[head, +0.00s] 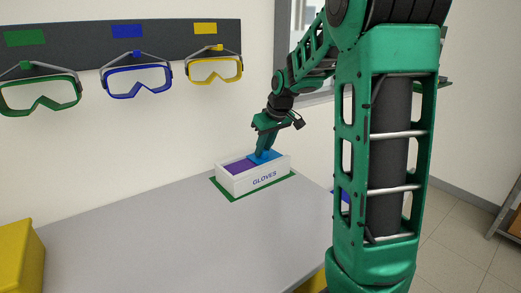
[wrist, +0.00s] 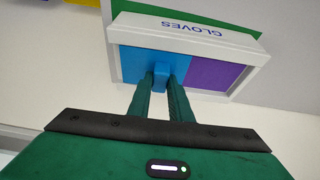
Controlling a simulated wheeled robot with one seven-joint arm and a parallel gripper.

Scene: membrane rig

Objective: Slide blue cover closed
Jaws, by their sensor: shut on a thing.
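The white box marked GLOVES (head: 251,181) sits on a green mat on the table. Its blue cover (wrist: 140,62) lies over one part of the opening, on the right side in the head view. The other part shows purple contents (head: 238,167). In the wrist view the cover has a raised blue knob (wrist: 161,76). My gripper (wrist: 163,82) is shut on this knob, with one finger on each side. In the head view my gripper reaches down onto the cover from above, and the knob is mostly hidden.
The grey table (head: 150,240) is clear in front of the box. A yellow bin (head: 20,258) stands at the lower left. Green, blue (head: 137,80) and yellow goggles hang on the wall rack behind. My arm fills the right of the head view.

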